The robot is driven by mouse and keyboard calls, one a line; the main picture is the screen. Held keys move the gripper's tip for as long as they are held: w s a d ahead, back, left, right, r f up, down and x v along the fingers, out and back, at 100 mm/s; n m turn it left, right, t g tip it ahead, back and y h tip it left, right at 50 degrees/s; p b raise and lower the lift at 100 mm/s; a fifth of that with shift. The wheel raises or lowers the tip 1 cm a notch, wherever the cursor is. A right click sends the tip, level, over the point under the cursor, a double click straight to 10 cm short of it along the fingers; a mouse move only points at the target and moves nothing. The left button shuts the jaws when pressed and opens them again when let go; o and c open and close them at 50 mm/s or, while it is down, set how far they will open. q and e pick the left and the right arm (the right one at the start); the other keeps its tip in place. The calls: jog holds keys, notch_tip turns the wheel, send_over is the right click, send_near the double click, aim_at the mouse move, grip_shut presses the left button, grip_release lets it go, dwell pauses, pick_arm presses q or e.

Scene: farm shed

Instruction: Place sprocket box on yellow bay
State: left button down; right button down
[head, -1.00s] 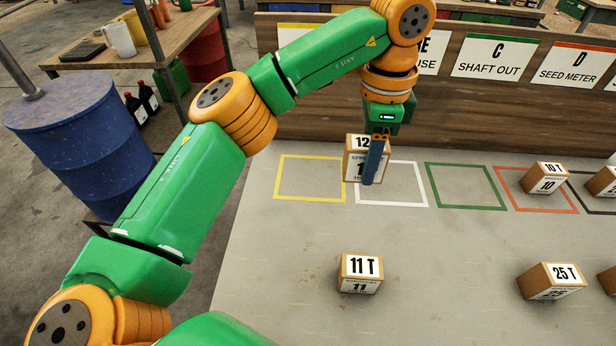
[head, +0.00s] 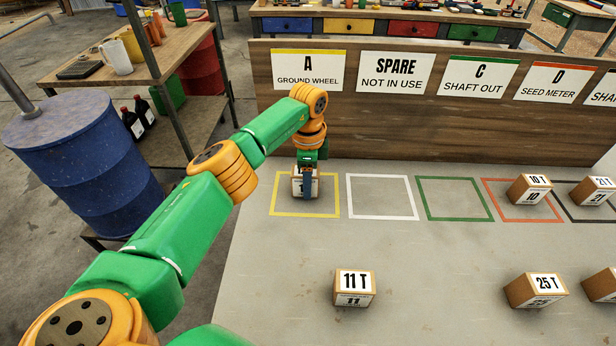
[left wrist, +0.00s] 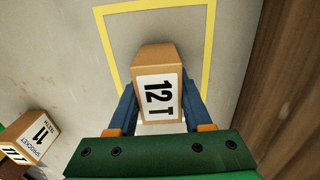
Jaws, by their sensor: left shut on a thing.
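The sprocket box marked 12 T (left wrist: 158,90) is brown cardboard with a white label. My left gripper (head: 306,190) is shut on it, with a blue finger on each side in the left wrist view. In the head view the box (head: 298,187) is at the yellow bay (head: 304,216), a yellow outline on the bench below the board's sign A. In the left wrist view the box lies within the yellow outline (left wrist: 211,40). I cannot tell whether it touches the bench. My right gripper is not in view.
White (head: 381,218) and green (head: 455,219) bays are empty. A 10 T box (head: 530,189) sits in the red bay. The 11 T box (head: 354,288) and 25 T box (head: 535,290) stand nearer. The sign board (head: 400,125) rises behind the bays.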

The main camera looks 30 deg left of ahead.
pick_arm(q)
jog(key=shift+f, duration=0.15)
jog(key=shift+f, duration=0.15)
jog(key=shift+c, duration=1.7)
grip_release()
notch_tip(320, 180, up, 12)
jog(key=shift+r, duration=0.25)
jog(key=shift+f, duration=0.1)
